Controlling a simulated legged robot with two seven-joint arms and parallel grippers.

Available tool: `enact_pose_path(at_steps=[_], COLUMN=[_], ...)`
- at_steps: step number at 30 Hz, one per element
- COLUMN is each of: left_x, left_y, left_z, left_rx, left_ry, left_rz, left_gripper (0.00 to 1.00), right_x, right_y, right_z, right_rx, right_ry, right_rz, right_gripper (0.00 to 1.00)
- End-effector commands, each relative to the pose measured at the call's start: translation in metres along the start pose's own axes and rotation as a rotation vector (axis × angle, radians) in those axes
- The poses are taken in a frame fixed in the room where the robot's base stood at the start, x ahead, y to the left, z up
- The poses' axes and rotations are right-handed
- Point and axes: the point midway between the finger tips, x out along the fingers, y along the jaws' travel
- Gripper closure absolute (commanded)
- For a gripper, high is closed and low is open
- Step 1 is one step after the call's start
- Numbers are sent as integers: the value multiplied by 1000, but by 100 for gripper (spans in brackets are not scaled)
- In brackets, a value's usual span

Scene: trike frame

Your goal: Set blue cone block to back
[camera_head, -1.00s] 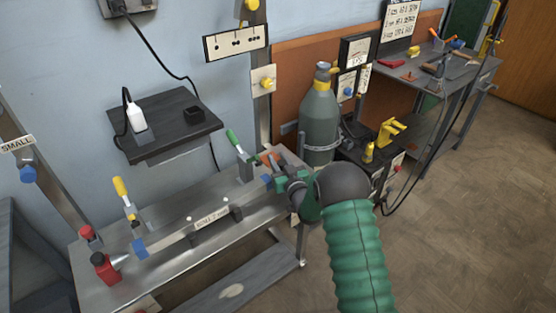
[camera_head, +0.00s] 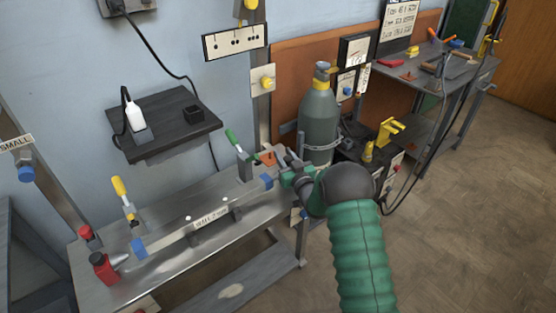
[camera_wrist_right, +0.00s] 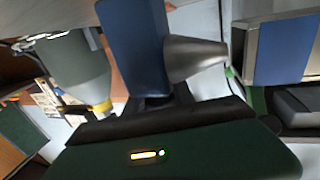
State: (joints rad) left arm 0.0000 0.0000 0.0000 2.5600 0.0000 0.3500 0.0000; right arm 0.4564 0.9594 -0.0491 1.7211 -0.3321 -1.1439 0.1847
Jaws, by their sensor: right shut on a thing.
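The blue cone block (camera_wrist_right: 137,40), a blue block with a grey metal cone (camera_wrist_right: 195,58) on its side, is held in my right gripper in the right wrist view. The cone points right, towards a blue, metal-edged part of the fixture (camera_wrist_right: 282,48), with a gap between. In the head view my right gripper (camera_head: 290,168) is at the far right end of the metal table (camera_head: 90,290), beside the green-handled clamp (camera_head: 236,143). The held block is largely hidden there. A red block with a grey cone (camera_head: 105,268) stands at the near left end. My left gripper is not in view.
A yellow-handled clamp (camera_head: 122,190) stands at the table's left end. A labelled bar (camera_head: 208,223) lies along the table. A gas cylinder (camera_head: 318,118) stands just behind my right gripper. A dark wall shelf (camera_head: 165,125) hangs above. Open floor lies to the right.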

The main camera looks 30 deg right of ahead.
Motion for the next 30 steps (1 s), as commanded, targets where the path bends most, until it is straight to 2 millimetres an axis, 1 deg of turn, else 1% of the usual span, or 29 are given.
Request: enact_pose_path(at_steps=[1, 3, 9, 10, 14, 15, 23, 25, 28, 30], left_x=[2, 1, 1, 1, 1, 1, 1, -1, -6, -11], left_y=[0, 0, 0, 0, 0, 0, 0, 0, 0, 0], left_z=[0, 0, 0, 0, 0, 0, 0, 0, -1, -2], left_rx=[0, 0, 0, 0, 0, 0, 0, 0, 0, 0], left_ry=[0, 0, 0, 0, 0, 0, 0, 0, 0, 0], left_rz=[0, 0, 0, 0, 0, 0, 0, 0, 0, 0], left_gripper=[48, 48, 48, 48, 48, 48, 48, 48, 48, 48], right_x=[1, 2, 2, 2, 2, 2, 2, -2, -16, -33], right_y=[7, 10, 12, 12, 11, 11, 9, 9, 10, 10], right_z=[0, -1, -2, -2, -2, -2, -1, -1, -2, -2], right_rx=[-2, -1, -2, -2, -2, -2, -1, -1, 0, 1], right_ry=[2, 2, 2, 3, 2, 2, 1, -1, -3, -4], right_rz=[3, 3, 6, 6, 5, 4, 2, 2, 3, 4], right_gripper=[100, 100, 100, 68, 51, 48, 48, 48, 48, 48])
